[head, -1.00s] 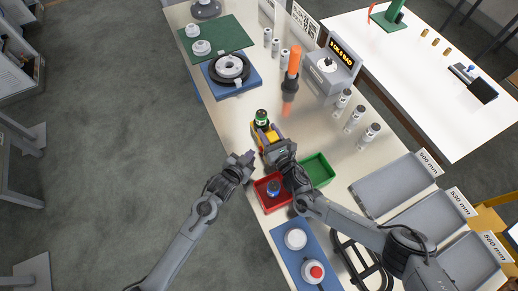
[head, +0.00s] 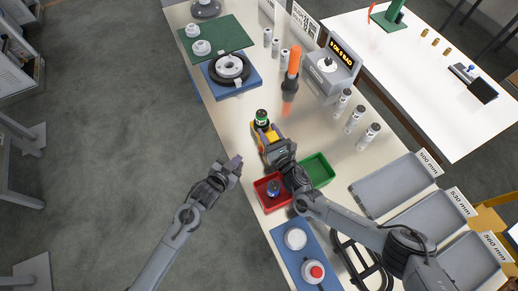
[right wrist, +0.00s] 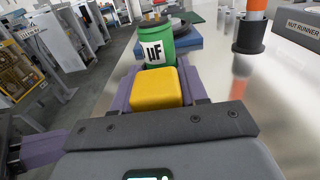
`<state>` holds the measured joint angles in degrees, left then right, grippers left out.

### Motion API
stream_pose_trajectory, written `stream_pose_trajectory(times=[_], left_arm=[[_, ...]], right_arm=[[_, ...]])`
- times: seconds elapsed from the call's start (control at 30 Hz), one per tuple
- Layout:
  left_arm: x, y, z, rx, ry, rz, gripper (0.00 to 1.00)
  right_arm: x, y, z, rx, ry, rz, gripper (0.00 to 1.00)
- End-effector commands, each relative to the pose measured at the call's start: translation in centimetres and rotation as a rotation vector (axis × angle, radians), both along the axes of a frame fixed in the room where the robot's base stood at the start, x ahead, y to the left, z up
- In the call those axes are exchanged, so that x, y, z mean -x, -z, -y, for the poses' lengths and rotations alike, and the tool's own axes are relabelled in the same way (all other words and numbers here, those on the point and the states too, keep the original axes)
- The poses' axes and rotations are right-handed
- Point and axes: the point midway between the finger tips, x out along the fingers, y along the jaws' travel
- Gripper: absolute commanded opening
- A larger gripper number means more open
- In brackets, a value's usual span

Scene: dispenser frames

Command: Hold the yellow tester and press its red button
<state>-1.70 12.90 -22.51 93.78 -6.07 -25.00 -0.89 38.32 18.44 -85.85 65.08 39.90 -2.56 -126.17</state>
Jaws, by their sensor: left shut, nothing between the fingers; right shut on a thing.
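The yellow tester (head: 266,137) is on the bench's near-left edge in the head view, with a green cylinder marked µF (right wrist: 158,45) at its far end. My right gripper (head: 269,135) is shut on the tester. In the right wrist view the purple fingers lie on both sides of its yellow body (right wrist: 155,89). My left gripper (head: 236,162) is shut and empty, off the bench edge to the lower left of the tester and apart from it. Its purple finger also shows at the left of the right wrist view (right wrist: 40,149). No red button on the tester is visible.
A blue base (head: 292,258) nearer holds a white unit with a red button (head: 316,272). An orange-and-black tool (head: 291,72) stands beyond.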

Motion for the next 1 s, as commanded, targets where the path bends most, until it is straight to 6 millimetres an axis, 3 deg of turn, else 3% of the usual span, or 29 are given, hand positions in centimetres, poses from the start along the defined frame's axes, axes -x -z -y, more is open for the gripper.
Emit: stream_pose_trajectory(times=[0.3,0.33,0.5,1.0], left_arm=[[-0.02,-0.01,0.02,0.000,0.000,0.000,0.00],[-0.02,-0.01,0.02,0.000,0.000,0.000,0.00],[-0.02,-0.01,0.02,0.000,0.000,0.000,0.00],[-0.02,-0.01,0.04,0.000,0.000,0.000,0.00]], right_arm=[[0.04,0.07,-0.03,0.000,-0.001,-0.001,0.00],[0.04,0.07,-0.03,0.000,-0.001,-0.001,0.44],[0.03,0.05,-0.02,0.000,-0.001,-0.001,0.70],[1.00,0.10,0.63,0.000,0.000,-0.001,0.72]])
